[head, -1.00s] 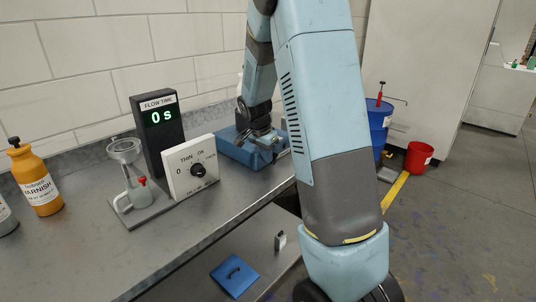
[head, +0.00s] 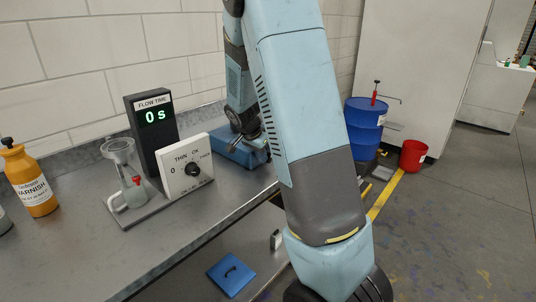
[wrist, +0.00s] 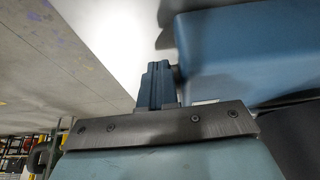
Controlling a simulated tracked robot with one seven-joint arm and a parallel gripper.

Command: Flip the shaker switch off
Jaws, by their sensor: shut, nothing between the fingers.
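The blue shaker box (head: 232,152) sits at the far end of the grey bench, partly hidden by my arm. In the head view my gripper (head: 255,137) is at the top and right side of this box, mostly seen as dark parts. In the wrist view my gripper's fingers (wrist: 157,82) are shut together and empty. A blue body, likely the shaker (wrist: 245,50), fills the upper right, close beside the fingertips. I cannot make out the shaker's switch clearly in either view, nor tell whether the fingers touch anything.
A white dial panel (head: 186,182), a black flow timer (head: 150,138) reading 0 s and a cup stand (head: 122,180) are left of the box. An orange varnish bottle (head: 32,185) stands further left.

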